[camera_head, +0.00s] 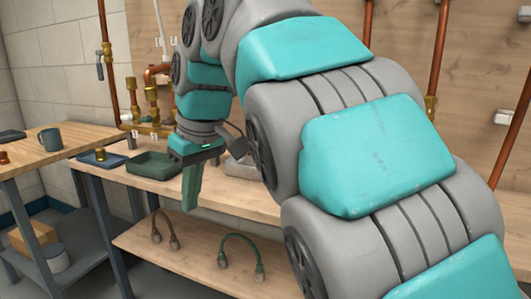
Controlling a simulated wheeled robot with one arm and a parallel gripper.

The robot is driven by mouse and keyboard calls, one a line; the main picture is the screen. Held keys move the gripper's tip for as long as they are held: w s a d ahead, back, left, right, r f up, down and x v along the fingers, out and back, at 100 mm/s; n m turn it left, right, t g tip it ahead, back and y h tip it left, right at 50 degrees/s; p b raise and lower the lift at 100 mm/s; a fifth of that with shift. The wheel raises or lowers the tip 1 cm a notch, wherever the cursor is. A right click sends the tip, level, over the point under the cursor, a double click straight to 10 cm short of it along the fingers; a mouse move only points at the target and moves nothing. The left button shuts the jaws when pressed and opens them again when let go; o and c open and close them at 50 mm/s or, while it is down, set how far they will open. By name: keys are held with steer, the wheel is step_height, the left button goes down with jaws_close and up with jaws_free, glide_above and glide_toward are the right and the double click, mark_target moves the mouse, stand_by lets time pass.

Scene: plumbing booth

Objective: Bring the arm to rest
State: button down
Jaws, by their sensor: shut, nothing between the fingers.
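My arm, grey and teal, fills the right and middle of the head view. It bends over at the top, and its end points down. My gripper (191,188) hangs at the end, in front of the workbench's front edge. Its green fingers are together with nothing between them. The gripper appears clear of the bench top, though the exact gap is hard to judge. My arm hides part of the bench and the wall behind it.
A workbench (255,203) carries a dark green tray (153,165) and a blue tray (102,159). Two hoses, one dark (155,228) and one green (243,238), rest on its lower shelf. A side table (80,137) at left holds a mug (50,139). Copper pipes (108,60) run up the wall.

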steer(key=s+d+f+m+g+h, duration=0.1)
steer(key=s+d+f+m, duration=0.2)
steer(key=d+f, duration=0.45)
steer(key=s+d+f+m, duration=0.4)
steer(key=d, duration=0.6)
steer(key=s+d+f+m+g, duration=0.1)
steer(key=s+d+f, duration=0.4)
steer(key=s+f, duration=0.2)
steer(key=s+d+f+m+g+h, duration=0.1)
steer(key=s+d+f+m, duration=0.1)
steer(key=s+d+f, duration=0.3)
steer(key=s+f, duration=0.3)
steer(key=s, duration=0.2)
steer(key=shift+d+f+m+h, duration=0.15)
steer(key=shift+d+m+h, duration=0.1)
steer(key=shift+m+h, duration=0.05)
